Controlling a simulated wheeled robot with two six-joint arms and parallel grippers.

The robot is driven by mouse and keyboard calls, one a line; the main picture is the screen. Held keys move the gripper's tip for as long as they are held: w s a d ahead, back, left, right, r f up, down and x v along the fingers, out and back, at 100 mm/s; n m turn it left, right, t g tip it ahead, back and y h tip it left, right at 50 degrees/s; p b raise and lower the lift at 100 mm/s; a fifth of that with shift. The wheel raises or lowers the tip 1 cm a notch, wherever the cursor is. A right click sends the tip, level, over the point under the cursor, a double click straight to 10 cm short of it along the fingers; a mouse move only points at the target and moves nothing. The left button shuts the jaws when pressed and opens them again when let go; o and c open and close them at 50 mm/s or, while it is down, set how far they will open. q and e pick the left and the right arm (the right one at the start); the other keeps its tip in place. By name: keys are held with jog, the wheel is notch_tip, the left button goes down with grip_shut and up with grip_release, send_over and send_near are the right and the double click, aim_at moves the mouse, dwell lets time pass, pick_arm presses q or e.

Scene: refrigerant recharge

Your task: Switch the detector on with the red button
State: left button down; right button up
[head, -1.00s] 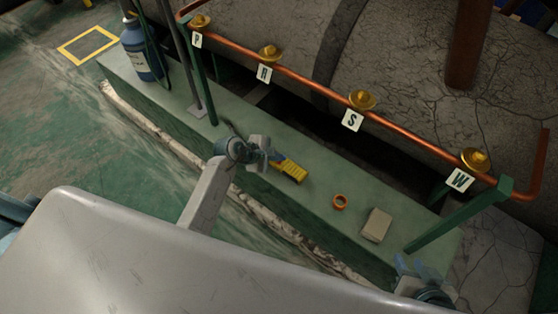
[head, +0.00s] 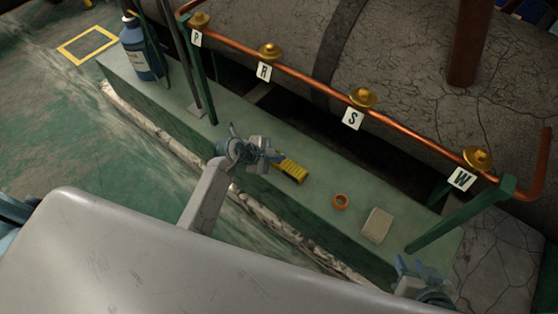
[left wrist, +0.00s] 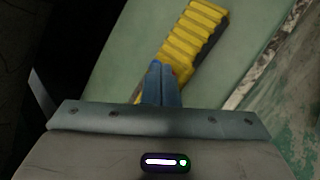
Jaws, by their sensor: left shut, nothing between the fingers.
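The yellow ribbed detector (head: 291,171) lies on the green bench top. In the left wrist view the detector (left wrist: 193,42) stretches up and right from the fingertips. My left gripper (head: 276,157) is at the detector's left end; in the left wrist view its blue fingers (left wrist: 162,72) are together, with nothing between them. A small red spot, perhaps the red button (left wrist: 173,72), shows beside the fingertips, mostly hidden by them. I cannot tell whether they touch it. My right gripper (head: 420,268) is at the bench's lower right end, partly cut off; its jaw state is unclear.
An orange ring (head: 341,201) and a beige block (head: 377,225) lie right of the detector. A copper pipe (head: 315,85) with brass fittings and letter tags runs behind the bench on green posts. A blue bottle (head: 140,50) stands at the far left end.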

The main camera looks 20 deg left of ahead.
dwell(0.3)
pick_arm(q)
jog(key=shift+r, duration=0.1)
jog(key=shift+r+p, duration=0.35)
jog(key=shift+p, duration=0.05)
notch_tip(320, 180, up, 6)
jog(key=p, duration=0.5)
dwell(0.3)
